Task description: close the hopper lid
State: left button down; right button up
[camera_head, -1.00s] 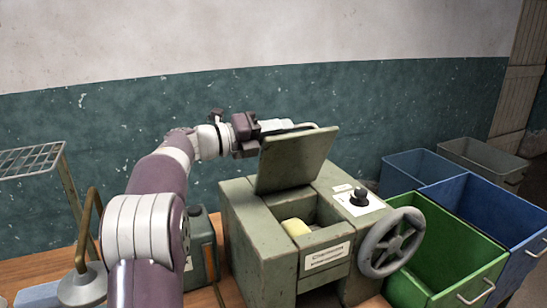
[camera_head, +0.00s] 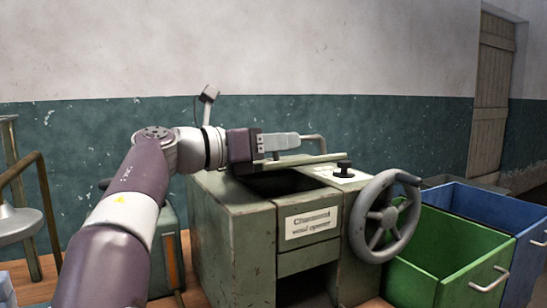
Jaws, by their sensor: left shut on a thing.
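The green-grey hopper machine (camera_head: 235,225) stands on the wooden bench, with a paper label on its front. Its hopper lid (camera_head: 300,161) shows nearly edge-on, low and close to level, over the hopper opening (camera_head: 285,184). A dark gap still shows between the lid and the front rim. My left gripper (camera_head: 298,142) reaches in from the left above the lid and is shut on the lid's bar handle (camera_head: 318,139). The gripper partly hides the grip on the bar. My right gripper is not in view.
A grey handwheel (camera_head: 385,217) and a black knob (camera_head: 344,168) are on the machine's right side. Green (camera_head: 450,255) and blue (camera_head: 507,216) bins stand at the right. A lamp-like metal object (camera_head: 18,222) is at the far left.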

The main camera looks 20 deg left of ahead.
pick_arm(q)
jog(key=shift+s+d+f+m+b, duration=0.2)
jog(key=shift+f+m+b, duration=0.2)
jog(key=shift+f+b, duration=0.25)
jog(key=shift+s+d+f+m+b, duration=0.15)
jog(key=shift+f+m+b, duration=0.3)
jog(key=shift+b, duration=0.25)
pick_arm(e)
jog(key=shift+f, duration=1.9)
pick_arm(q)
jog(key=c, duration=1.2)
grip_release()
jog(key=shift+w, duration=0.1)
jog(key=shift+o, duration=0.2)
jog(key=v, duration=1.2)
jog(key=shift+s+a, duration=0.2)
jog(key=shift+s, duration=0.1)
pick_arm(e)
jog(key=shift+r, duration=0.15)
